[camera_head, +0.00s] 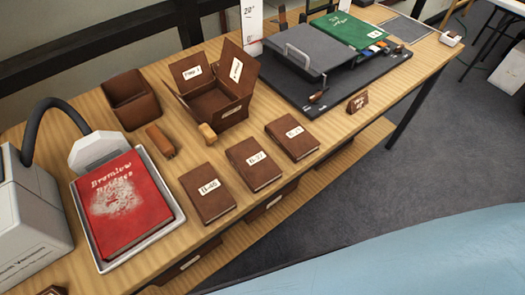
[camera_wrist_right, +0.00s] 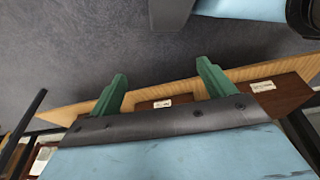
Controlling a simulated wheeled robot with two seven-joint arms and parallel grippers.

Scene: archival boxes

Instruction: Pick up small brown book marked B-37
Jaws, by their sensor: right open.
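Three small brown books lie flat in a diagonal row near the front edge of the wooden table. The middle book (camera_head: 252,176) has a white label that seems to read B-37, though the print is small. The nearer left book (camera_head: 207,205) seems marked B-48. The label on the farther right book (camera_head: 290,145) is too small to read surely. My right gripper (camera_wrist_right: 162,70) shows in the right wrist view with its two green fingers apart and nothing between them, over grey floor and a wooden board. It is not in the head view, nor is my left gripper.
A red book (camera_head: 122,207) lies in a grey tray (camera_head: 169,184) at left. An open brown box (camera_head: 214,105), a brown holder (camera_head: 131,100) and two small brown pieces stand behind the row. Floor lies beyond the table's front edge.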

